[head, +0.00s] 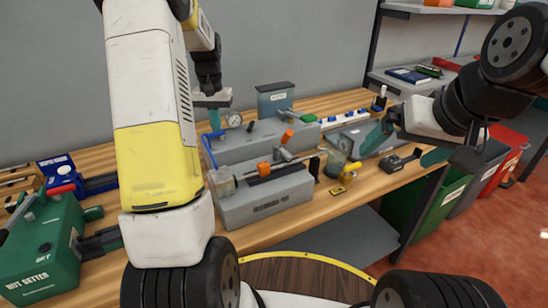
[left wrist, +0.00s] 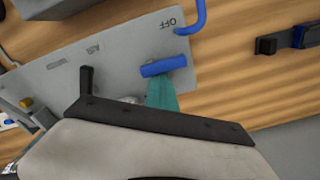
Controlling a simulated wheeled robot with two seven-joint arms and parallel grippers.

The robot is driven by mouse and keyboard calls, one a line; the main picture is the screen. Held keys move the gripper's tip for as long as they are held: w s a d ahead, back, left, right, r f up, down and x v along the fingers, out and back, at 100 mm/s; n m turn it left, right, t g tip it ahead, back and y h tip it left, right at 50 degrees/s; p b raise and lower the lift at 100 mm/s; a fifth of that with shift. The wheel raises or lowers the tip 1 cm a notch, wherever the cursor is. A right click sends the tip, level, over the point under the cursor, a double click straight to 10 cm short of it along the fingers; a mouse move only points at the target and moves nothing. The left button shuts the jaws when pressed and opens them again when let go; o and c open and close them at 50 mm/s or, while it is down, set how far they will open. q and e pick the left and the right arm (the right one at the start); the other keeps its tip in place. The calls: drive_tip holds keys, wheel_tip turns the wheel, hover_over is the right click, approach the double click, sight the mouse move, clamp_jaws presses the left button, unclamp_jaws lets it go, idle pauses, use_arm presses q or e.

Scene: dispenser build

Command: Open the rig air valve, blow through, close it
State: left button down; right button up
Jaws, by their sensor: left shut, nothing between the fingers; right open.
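The rig (head: 265,190) is a grey two-tier block on the wooden bench. My left gripper (head: 214,118) is over the rig's back left part, fingers pointing down. Its teal fingers (left wrist: 162,94) are shut and empty, right beside the blue handle; I cannot tell whether they touch it. A blue bent tube (head: 208,152) runs down the rig's left end. My right gripper (head: 374,140) is open at the bench's right, near a clear container.
A pressure gauge (head: 234,121) stands at the rig's back. A green nut setter (head: 45,250) is at the left. An orange-capped lever (head: 287,136) rises from the rig. A black tool (head: 400,161) lies at the bench's right, with bins beyond.

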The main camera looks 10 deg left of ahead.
use_arm(q)
drive_tip(key=shift+d, duration=0.1)
drive_tip(key=shift+w, duration=0.25)
drive_tip(key=shift+r, duration=0.1)
wheel_tip(320, 180, up, 8)
drive_tip(key=shift+a, duration=0.2)
idle(0.3)
drive_tip(key=s+d+r+m+t+h, duration=0.1)
drive_tip(key=s+d+r+t, duration=0.1)
drive_tip(key=s+d+r, duration=0.4)
drive_tip(key=s+d+r+t, duration=0.1)
drive_tip(key=s+d+r, duration=0.2)
drive_tip(key=s+d, duration=0.35)
drive_tip(key=s+d+f+t, duration=0.1)
drive_tip(key=s+d, duration=0.1)
drive_tip(key=s, duration=0.5)
drive_tip(key=s+d+f+m+t+h, duration=0.1)
drive_tip(key=s+d+t, duration=0.1)
drive_tip(key=s, duration=0.5)
drive_tip(key=shift+s+d+f, duration=0.2)
drive_tip(key=shift+d+f, duration=0.15)
drive_tip(key=shift+d, duration=0.1)
